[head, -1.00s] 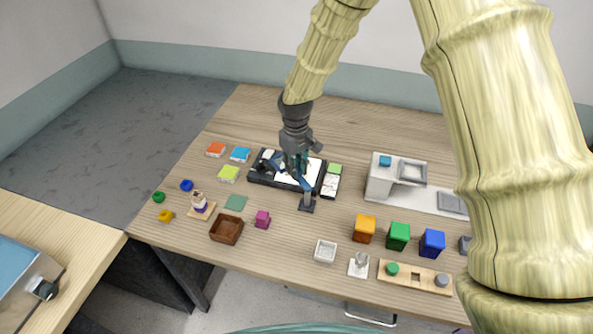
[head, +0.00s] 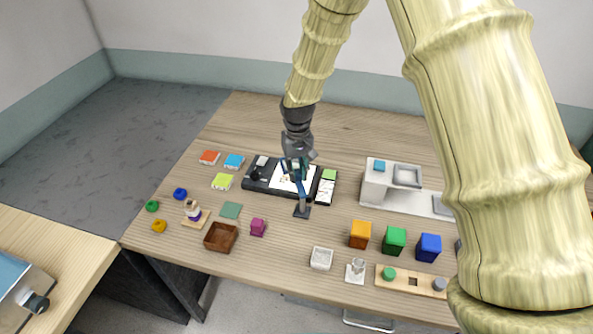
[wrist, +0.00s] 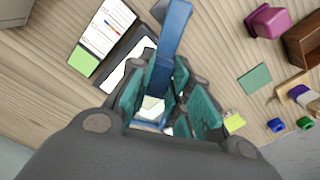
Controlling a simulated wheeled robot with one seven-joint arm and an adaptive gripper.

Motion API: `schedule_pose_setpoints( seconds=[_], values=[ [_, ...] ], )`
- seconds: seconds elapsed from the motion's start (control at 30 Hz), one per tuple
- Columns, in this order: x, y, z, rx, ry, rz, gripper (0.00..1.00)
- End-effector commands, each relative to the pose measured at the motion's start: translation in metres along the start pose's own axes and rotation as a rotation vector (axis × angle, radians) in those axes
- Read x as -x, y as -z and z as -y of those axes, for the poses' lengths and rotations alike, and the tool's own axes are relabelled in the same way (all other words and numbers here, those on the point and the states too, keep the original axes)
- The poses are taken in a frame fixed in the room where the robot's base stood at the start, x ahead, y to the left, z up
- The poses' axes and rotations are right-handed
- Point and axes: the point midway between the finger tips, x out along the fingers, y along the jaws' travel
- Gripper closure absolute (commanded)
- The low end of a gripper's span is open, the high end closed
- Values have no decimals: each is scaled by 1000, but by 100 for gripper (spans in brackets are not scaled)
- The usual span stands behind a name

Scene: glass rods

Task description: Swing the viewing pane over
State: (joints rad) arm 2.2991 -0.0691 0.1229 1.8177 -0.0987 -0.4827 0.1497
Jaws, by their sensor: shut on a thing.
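A blue swing arm (head: 300,191) rises from a small dark base (head: 302,211) at the front edge of a black panel with a white sheet (head: 284,182). My gripper (head: 297,166) is over the panel, shut on the viewing pane's blue arm. In the wrist view the blue arm (wrist: 172,40) runs down between the teal finger pads of my gripper (wrist: 160,103). The pane itself is mostly hidden by the fingers; I cannot clearly make out its edges.
A white-grey station (head: 374,190) stands further right. Orange, green and blue boxes (head: 395,239) stand in front of it. A brown tray (head: 221,237) and a magenta block (head: 258,227) are front left.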

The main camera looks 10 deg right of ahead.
Motion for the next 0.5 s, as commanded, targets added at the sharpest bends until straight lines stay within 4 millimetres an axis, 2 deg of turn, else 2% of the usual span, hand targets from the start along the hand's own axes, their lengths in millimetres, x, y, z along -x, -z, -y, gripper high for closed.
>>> schedule_pose_setpoints(
  seconds=[0.17, 0.2, 0.3, 0.5],
  values=[
    [1, 2, 0, 0, 0, -4, 100],
    [1, 2, 0, 0, 0, -4, 73],
    [1, 1, 0, 1, 0, -3, 59],
    [0, 1, 0, 1, 0, -2, 59]
  ],
)
